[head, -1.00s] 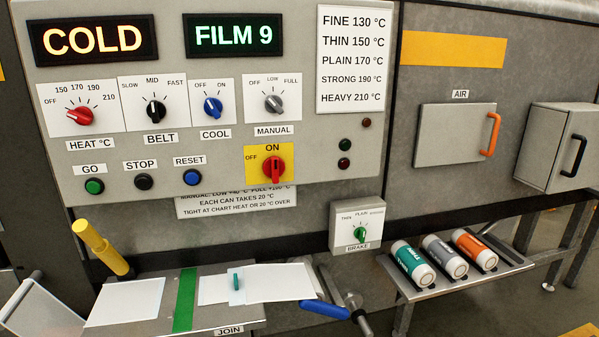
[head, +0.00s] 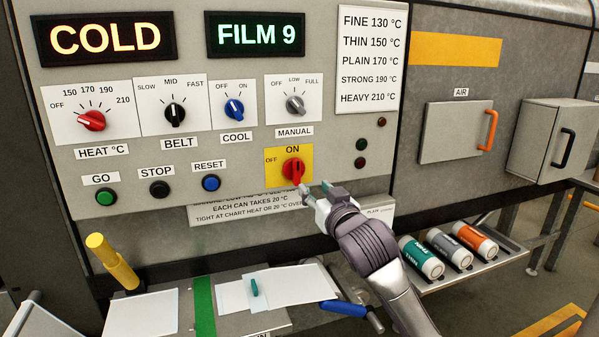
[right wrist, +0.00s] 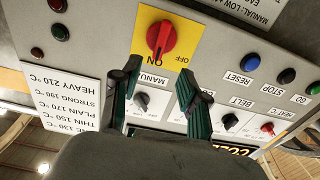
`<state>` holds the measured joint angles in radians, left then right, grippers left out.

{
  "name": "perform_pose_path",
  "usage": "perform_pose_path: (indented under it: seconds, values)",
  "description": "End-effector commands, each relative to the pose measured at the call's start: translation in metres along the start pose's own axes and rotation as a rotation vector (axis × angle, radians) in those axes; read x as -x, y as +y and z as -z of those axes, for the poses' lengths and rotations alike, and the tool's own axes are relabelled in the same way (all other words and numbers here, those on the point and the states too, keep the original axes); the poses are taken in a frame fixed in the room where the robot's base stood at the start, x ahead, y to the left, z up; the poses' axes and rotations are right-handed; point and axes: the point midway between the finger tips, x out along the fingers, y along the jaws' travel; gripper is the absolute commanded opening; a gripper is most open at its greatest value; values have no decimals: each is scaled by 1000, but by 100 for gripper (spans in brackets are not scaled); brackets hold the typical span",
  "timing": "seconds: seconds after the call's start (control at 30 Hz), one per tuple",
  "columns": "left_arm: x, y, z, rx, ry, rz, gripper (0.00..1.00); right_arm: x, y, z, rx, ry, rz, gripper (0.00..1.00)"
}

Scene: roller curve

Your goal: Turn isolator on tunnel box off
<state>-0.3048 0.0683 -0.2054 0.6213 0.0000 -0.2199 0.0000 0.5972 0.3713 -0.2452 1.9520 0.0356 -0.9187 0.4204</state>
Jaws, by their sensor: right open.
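The isolator is a red knob (head: 293,170) on a yellow plate (head: 272,179) on the tunnel box's control panel. The plate reads OFF at left and ON at top, and the knob's grip points to ON. In the head view my right gripper (head: 315,192) is just below and right of the knob, apart from it. In the right wrist view, upside down, the knob (right wrist: 161,39) lies beyond the two open fingers (right wrist: 156,84), with nothing between them. My left gripper is not in view.
Other knobs sit close above: heat (head: 92,120), belt (head: 174,113), cool (head: 234,109) and manual (head: 295,104). GO (head: 105,198), STOP (head: 159,189) and RESET (head: 211,183) buttons are at left.

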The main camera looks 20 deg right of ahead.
Motion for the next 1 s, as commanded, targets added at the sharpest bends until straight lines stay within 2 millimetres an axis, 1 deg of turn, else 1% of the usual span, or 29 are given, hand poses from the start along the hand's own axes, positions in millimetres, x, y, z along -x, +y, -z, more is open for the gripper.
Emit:
perform_pose_path:
  seconds: [0.03,0.3,0.4,0.5,0.6,0.7,0.97,1.0]
  values:
    - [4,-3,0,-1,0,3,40,-11,0,3,-1,-1,-1,44]
    - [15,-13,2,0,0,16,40,-70,0,2,-1,-2,-1,44]
    - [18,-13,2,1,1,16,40,-87,0,2,-1,-1,-1,44]
    - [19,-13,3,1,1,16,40,-100,0,2,-1,0,0,44]
    - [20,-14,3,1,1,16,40,-108,0,0,0,-1,0,44]
    - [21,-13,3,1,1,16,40,-112,0,0,0,0,0,44]
    - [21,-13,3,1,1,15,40,-113,0,0,0,0,0,44]
    - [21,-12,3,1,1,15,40,-113,0,0,0,0,0,42]
